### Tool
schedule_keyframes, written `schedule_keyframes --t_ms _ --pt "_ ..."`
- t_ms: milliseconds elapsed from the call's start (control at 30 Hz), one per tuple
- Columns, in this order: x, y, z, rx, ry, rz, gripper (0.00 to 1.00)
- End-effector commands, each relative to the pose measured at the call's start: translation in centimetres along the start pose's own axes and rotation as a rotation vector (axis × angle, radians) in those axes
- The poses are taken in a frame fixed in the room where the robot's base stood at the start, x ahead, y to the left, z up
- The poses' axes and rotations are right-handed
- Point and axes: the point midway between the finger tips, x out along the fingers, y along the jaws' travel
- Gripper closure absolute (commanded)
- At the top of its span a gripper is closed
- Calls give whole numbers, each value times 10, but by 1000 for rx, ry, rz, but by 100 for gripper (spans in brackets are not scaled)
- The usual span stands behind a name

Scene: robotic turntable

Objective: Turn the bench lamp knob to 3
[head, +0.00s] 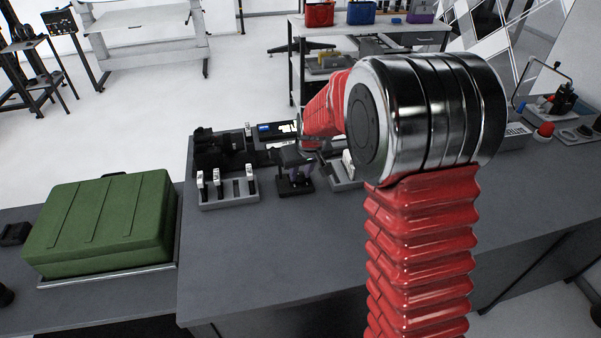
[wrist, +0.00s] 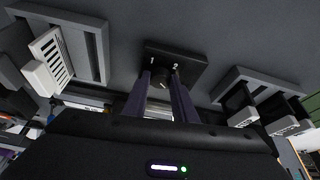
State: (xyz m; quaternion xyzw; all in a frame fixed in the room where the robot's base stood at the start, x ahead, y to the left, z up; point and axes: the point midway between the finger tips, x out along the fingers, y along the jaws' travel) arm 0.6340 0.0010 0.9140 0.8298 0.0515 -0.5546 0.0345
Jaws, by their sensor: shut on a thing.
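The knob's dark square base (head: 296,188) stands on the grey bench in the head view, below the end of my arm. In the wrist view the base (wrist: 192,62) is at the top middle, with two small white marks that look like 1 and 2. The knob (wrist: 161,84) sits between the tips of my gripper (wrist: 162,90), which is shut on it. The knob's pointer and any mark 3 cannot be made out.
A grey rack (head: 230,203) with several white-topped pieces stands left of the knob, and another grey holder (head: 345,184) is close on its right. Dark equipment (head: 220,152) lies behind. A green case (head: 105,225) is far left. The front bench surface is clear.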

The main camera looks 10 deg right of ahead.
Motion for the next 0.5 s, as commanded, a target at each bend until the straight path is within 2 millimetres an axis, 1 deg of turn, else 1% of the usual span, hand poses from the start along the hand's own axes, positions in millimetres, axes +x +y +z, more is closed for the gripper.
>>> schedule_keyframes --t_ms 333,367,500 --pt "0 0 0 1 1 1 98" --pt "0 0 0 1 1 1 73" --pt "0 0 0 1 1 0 64"
